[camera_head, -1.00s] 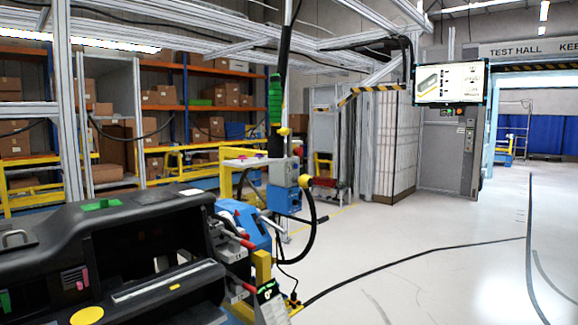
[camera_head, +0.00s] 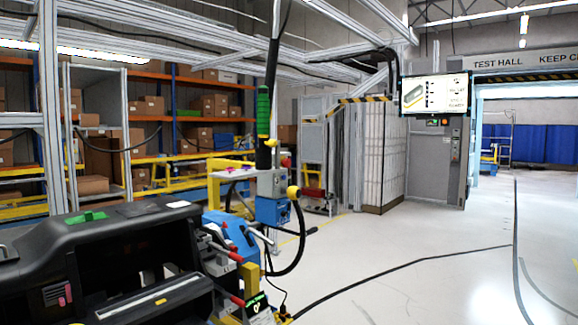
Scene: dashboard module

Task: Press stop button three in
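No button in view carries a number that I can read, so I cannot tell which is stop button three. A round yellow knob (camera_head: 293,192) sits on the right side of a grey and blue control box (camera_head: 272,211) on the stand at the middle. A small red part (camera_head: 286,161) shows just above that box. Neither of my grippers is in view.
A black dashboard module (camera_head: 110,245) fills the lower left, with a blue and yellow fixture (camera_head: 235,235) at its right. A lit screen (camera_head: 434,94) hangs by a grey cabinet. A black cable (camera_head: 400,265) crosses the floor. The pale floor at right is mostly clear.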

